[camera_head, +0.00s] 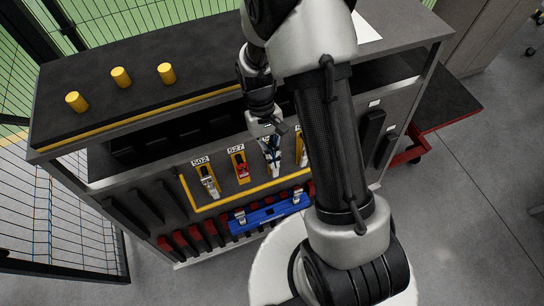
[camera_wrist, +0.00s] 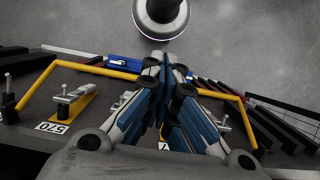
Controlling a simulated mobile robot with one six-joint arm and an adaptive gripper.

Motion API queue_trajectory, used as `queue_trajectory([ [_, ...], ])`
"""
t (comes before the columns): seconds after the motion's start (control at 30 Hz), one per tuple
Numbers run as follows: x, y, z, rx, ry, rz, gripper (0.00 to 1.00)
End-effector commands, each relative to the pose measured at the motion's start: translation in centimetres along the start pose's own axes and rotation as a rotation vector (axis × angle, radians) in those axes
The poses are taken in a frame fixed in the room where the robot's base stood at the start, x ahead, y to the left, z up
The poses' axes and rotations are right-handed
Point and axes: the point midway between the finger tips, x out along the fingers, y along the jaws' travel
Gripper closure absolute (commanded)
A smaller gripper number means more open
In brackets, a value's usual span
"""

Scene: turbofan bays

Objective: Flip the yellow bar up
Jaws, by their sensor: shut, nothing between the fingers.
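The yellow bar (camera_head: 232,200) is a U-shaped frame on the sloping front of the workbench. Its long side runs along the lower edge, below a row of numbered clamps, and its left arm rises beside the clamp marked 502. In the wrist view the yellow bar (camera_wrist: 90,70) spans both sides of my fingers, which hide its middle. My gripper (camera_head: 272,162) is over the clamp row, above the bar's long side. In the wrist view my gripper (camera_wrist: 166,62) is shut and empty, its fingertips overlapping the bar's line. I cannot tell whether they touch it.
Yellow clamps with metal levers, such as the one marked 502 (camera_head: 206,180), stand inside the bar. A blue tool case (camera_head: 268,214) sits just below it. Three yellow knobs, one at the middle (camera_head: 121,77), stand on the dark upper shelf. A wire fence (camera_head: 60,225) is at the left.

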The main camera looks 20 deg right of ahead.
Motion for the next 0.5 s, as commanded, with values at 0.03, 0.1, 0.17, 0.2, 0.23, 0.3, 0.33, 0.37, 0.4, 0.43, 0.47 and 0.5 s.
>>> queue_trajectory([
  [0.03, -0.1, 0.0, 0.0, 0.0, 0.0, 0.0, 1.0],
  [0.1, 0.0, 0.0, 0.0, 0.0, 0.0, 0.0, 1.0],
  [0.17, 0.0, 0.0, 0.0, 0.0, -0.001, 0.0, 1.0],
  [0.2, 0.1, 0.0, 0.0, 0.0, -0.001, 0.0, 1.0],
  [0.23, 0.1, 0.0, 0.0, 0.0, -0.001, 0.0, 1.0],
  [0.3, 0.1, 0.0, 0.0, 0.0, 0.001, 0.0, 1.0],
  [0.33, 0.2, 0.0, -0.1, 0.0, 0.003, 0.0, 1.0],
  [0.37, 0.3, 0.0, -0.2, 0.0, 0.006, -0.001, 1.0],
  [0.4, 0.5, 0.0, -0.4, 0.0, 0.013, -0.001, 1.0],
  [0.43, 0.8, 0.1, -0.6, 0.0, 0.02, -0.002, 1.0],
  [0.47, 1.1, 0.1, -0.8, 0.0, 0.029, -0.002, 1.0],
  [0.5, 1.6, 0.1, -1.2, 0.0, 0.045, -0.003, 1.0],
])
